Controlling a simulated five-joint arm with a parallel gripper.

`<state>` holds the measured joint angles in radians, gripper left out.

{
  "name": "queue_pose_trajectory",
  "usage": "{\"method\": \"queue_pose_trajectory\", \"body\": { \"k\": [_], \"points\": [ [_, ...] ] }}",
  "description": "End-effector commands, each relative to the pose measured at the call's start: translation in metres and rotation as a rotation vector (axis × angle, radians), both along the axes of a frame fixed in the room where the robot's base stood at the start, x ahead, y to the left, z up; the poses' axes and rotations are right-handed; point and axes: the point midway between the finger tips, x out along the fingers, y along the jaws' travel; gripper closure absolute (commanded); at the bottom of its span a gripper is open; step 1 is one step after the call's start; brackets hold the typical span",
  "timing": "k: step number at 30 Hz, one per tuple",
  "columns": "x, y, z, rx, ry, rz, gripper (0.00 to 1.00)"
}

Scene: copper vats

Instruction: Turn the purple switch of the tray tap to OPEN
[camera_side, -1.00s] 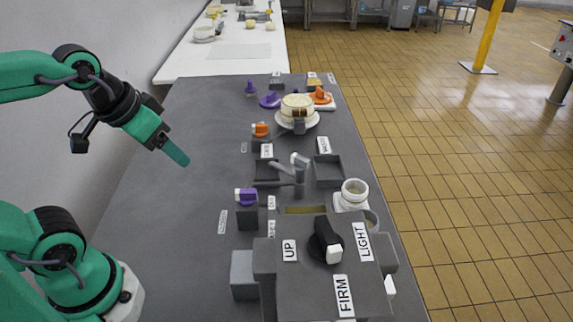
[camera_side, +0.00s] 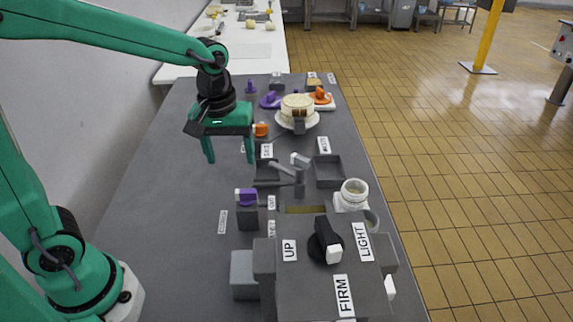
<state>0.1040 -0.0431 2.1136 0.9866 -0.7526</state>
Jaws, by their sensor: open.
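The purple switch (camera_side: 246,198) sits on top of a small grey block, with a white patch at its left end. Small white labels stand around it, and their words are too small to read surely. A grey tap (camera_side: 288,176) with a spout and a white-tipped handle stands just beyond and to the right of the switch. My gripper (camera_side: 230,158) points down with two green fingers spread apart and nothing between them. It hangs beyond the purple switch and slightly to its left, apart from it.
An orange switch (camera_side: 261,130) is close to the right finger. A white cake stand (camera_side: 297,121) stands further back. Grey trays flank the tap. A black knob (camera_side: 324,238) sits on a grey box in front, beside a white jar (camera_side: 353,193). The table's left side is clear.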

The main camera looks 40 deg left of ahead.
Motion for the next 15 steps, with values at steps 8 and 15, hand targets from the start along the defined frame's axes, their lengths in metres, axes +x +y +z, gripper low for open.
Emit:
{"method": "queue_pose_trajectory", "body": {
  "k": [8, 15],
  "points": [
    [0.020, -0.009, -0.024, 0.002, 0.076, 0.120, 0.35],
    [0.022, -0.011, -0.027, 0.003, 0.085, 0.139, 0.35]
  ]
}}
